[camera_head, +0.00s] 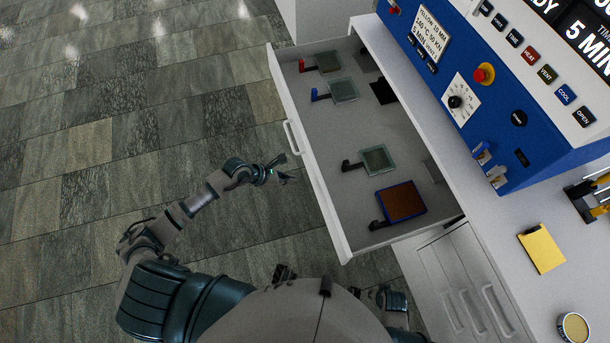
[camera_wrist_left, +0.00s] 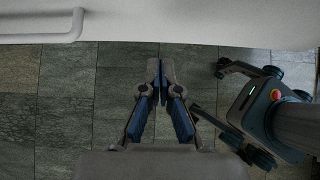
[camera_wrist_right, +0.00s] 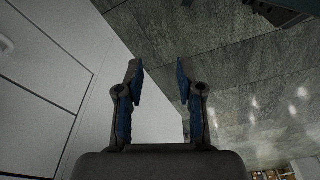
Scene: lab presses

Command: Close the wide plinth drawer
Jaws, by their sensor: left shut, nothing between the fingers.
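The wide plinth drawer (camera_head: 312,160) is white and stands pulled well out from the bench, its front facing left in the head view. Its bar handle (camera_head: 291,137) is on the outer face and also shows at the top left of the left wrist view (camera_wrist_left: 45,38). My left gripper (camera_head: 284,172) is shut and empty, just outside the drawer front and slightly nearer than the handle. A small gap seems to separate them. My right gripper (camera_wrist_right: 160,78) is open and empty in the right wrist view, near white cabinet fronts; its fingers are not clear in the head view.
The drawer holds several small plates with handles, including a brown one (camera_head: 401,201). A blue press panel (camera_head: 500,90) stands on the white bench above. A yellow pad (camera_head: 541,249) and a round tin (camera_head: 573,327) lie on the bench top. The tiled floor left of the drawer is clear.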

